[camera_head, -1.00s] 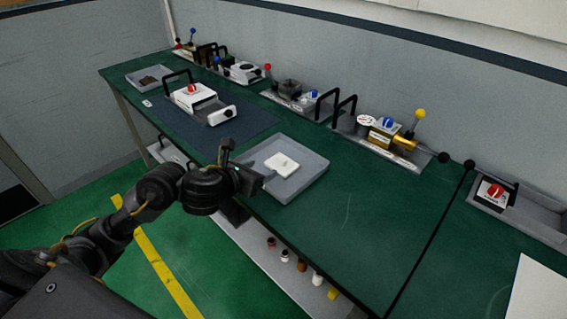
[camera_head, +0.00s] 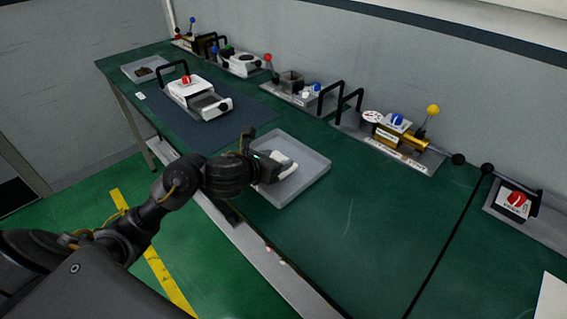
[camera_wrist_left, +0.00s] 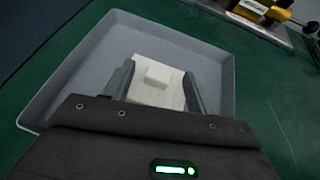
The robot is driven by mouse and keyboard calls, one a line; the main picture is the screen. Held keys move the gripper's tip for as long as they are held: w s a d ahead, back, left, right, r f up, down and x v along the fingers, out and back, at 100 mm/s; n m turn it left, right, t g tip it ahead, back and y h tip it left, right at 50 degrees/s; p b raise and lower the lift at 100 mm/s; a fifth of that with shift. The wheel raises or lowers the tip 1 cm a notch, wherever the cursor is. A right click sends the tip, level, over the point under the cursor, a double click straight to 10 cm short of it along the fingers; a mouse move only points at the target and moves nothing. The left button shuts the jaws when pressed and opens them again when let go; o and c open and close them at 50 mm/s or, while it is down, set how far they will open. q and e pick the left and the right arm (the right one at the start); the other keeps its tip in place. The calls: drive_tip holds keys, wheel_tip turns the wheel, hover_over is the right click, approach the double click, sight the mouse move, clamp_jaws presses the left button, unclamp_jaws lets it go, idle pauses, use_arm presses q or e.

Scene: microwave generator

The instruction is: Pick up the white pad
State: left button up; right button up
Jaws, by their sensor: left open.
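In the head view, the left gripper (camera_head: 281,167) is over the tray (camera_head: 318,168) and hides most of the pad (camera_head: 279,158). My right gripper is not in view.
A white device with a red knob (camera_head: 187,80) stands on a dark mat left of the tray. Several microwave parts line the back of the green table (camera_head: 370,225), including a gold unit with a yellow-topped lever (camera_head: 389,135).

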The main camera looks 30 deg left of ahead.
use_arm(q)
drive_tip(key=shift+s+a+r, duration=0.1)
drive_tip(key=shift+s+r, duration=0.05)
drive_tip(key=shift+s, duration=0.1)
drive_tip(key=shift+s+r, duration=0.1)
drive_tip(key=shift+c, duration=1.1)
drive_tip(key=c, duration=0.8)
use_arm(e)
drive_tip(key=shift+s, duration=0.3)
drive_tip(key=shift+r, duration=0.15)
use_arm(q)
drive_tip(key=r+p, duration=0.2)
drive_tip(key=r, duration=0.1)
drive_tip(key=r+p, duration=0.1)
drive_tip(key=shift+a+r, duration=0.15)
drive_tip(key=shift+a, duration=0.15)
drive_tip(key=shift+s+a+r+p, duration=0.4)
drive_tip(key=shift+s+a+r, duration=1)
drive_tip(key=shift+a, duration=0.35)
drive_tip(key=shift+s+a+r+p, duration=0.4)
drive_tip(key=shift+s+a+r, duration=0.95)
drive_tip(key=shift+a, duration=0.45)
drive_tip(key=shift+s+a+r+p, duration=0.4)
drive_tip(key=shift+s+a+r, duration=0.95)
drive_tip(key=shift+a, duration=0.4)
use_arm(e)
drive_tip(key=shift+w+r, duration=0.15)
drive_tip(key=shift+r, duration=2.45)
